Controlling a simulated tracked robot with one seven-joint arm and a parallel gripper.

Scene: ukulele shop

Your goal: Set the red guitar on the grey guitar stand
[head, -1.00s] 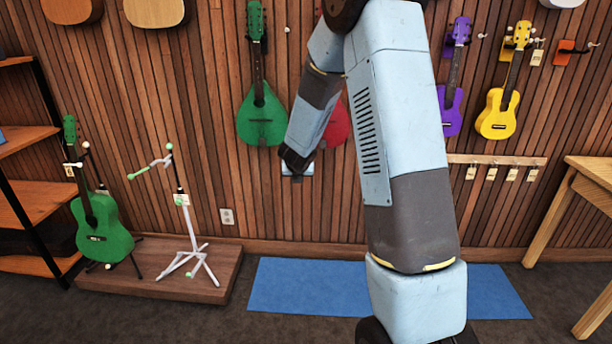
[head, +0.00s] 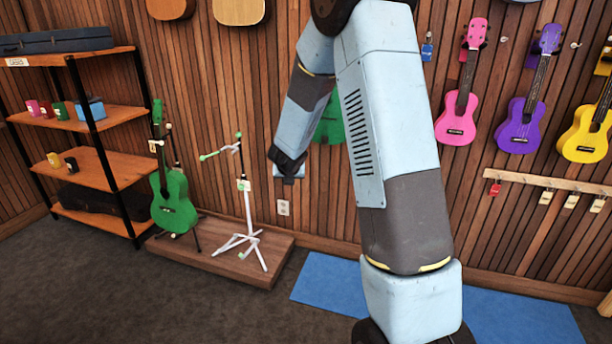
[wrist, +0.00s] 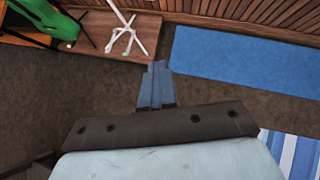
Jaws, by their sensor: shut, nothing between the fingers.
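The grey guitar stand (head: 247,215) looks pale grey to white with green-tipped arms. It stands empty on a low wooden platform, and its legs show in the wrist view (wrist: 125,35). The red guitar is not visible now; my arm covers part of the wall. My gripper (wrist: 158,66) is shut and empty, its fingers together over the dark floor in the wrist view. In the head view, the end of my arm is in front of the wall, right of the stand in the picture.
A green guitar (head: 172,200) stands on the wooden platform (head: 262,268), left of the grey stand. A shelf (head: 100,173) is at the left. Pink (head: 458,115), purple (head: 520,120) and yellow (head: 588,135) ukuleles hang at right. A blue mat (head: 330,284) lies on the floor.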

